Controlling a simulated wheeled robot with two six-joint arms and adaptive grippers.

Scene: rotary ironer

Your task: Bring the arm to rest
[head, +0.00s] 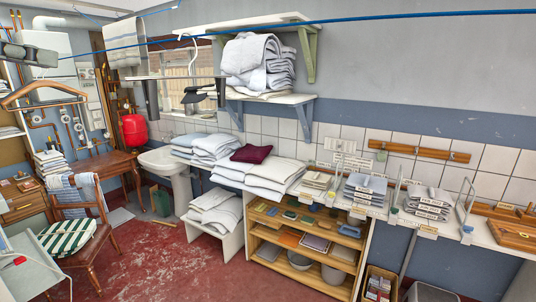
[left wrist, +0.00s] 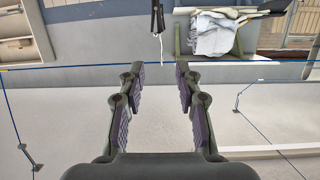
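My left gripper (head: 42,58) shows at the upper left edge of the head view, raised high, with most of its arm out of the picture. In the left wrist view, the left gripper (left wrist: 160,75) has its two fingers apart, with purple pads facing each other and nothing between them. That view looks upside down: the folded white towels (left wrist: 212,36) and the window (left wrist: 290,25) are at its top. I cannot make out my right gripper in either view.
A blue line (head: 400,16) crosses the upper head view. Stacked white towels (head: 258,65) sit on wall shelves. A dark hanging item (head: 203,93) is near the window. A wooden chair (head: 80,230) stands at left. The red floor (head: 165,260) is largely clear.

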